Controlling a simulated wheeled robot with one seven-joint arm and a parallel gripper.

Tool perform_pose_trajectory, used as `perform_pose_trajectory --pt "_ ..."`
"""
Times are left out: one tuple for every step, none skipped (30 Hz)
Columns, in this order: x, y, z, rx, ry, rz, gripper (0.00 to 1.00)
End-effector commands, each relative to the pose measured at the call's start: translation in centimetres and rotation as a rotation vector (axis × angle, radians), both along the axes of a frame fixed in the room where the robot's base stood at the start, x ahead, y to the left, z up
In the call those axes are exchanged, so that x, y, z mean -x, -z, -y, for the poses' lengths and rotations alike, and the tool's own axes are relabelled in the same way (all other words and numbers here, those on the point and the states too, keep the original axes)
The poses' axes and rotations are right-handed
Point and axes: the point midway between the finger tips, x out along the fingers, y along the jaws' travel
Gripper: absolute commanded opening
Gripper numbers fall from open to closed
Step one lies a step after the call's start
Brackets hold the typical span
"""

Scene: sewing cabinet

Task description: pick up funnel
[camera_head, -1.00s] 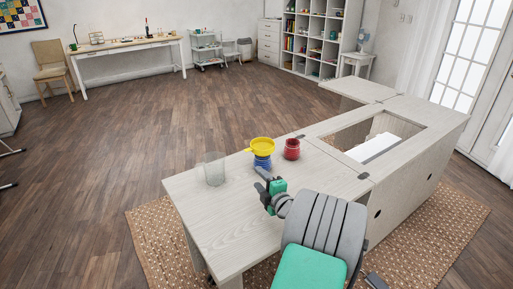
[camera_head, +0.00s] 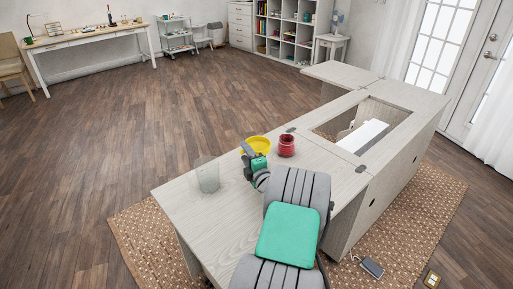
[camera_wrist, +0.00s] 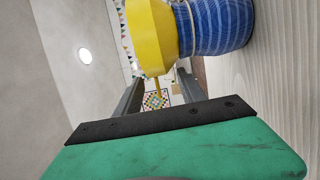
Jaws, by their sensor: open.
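The yellow funnel (camera_head: 264,143) sits at the near part of the cabinet top, partly hidden behind my gripper (camera_head: 247,151). In the wrist view the funnel (camera_wrist: 150,32) appears sideways, resting at the mouth of a blue striped vessel (camera_wrist: 222,27). A thin yellow tab extends from its rim toward my gripper (camera_wrist: 160,82). My gripper is open, and the tab appears between its two fingers. I cannot tell whether the fingers touch it. The blue vessel is hidden behind my arm in the head view.
A red jar (camera_head: 287,146) stands close right of the funnel. A clear glass (camera_head: 207,175) stands to its left. The pale cabinet top (camera_head: 215,225) has a rectangular opening with a white thing (camera_head: 362,135) inside.

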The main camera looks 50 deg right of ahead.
Motion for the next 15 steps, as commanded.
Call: perform_pose_trajectory --pt "-0.73 -0.16 0.28 -0.001 -0.001 0.000 0.47" --pt "-1.01 -0.11 0.45 -0.001 0.000 0.000 0.47" --pt "-1.27 -0.11 0.59 0.000 0.001 0.001 0.47" --pt "-1.35 -0.11 0.67 0.001 0.002 0.002 0.47" --pt "-1.38 -0.08 0.72 0.001 0.002 0.002 0.47" --pt "-1.35 -0.05 0.76 0.000 0.003 0.001 0.47" --pt "-1.32 -0.04 0.77 0.000 0.004 0.001 0.47" --pt "-1.30 -0.04 0.78 0.000 0.004 0.001 0.47" --pt "-1.28 -0.03 0.80 0.000 0.004 0.001 0.47" --pt "-1.26 -0.03 0.81 0.000 0.005 0.001 0.46" --pt "-1.22 -0.03 0.81 0.000 0.005 0.001 0.43" --pt "-1.21 -0.03 0.82 0.000 0.005 0.001 0.40" --pt "-1.21 -0.03 0.82 0.000 0.005 0.001 0.37" --pt "-1.20 -0.03 0.82 0.000 0.005 0.001 0.35" --pt "-1.20 -0.03 0.82 0.000 0.005 0.001 0.32"
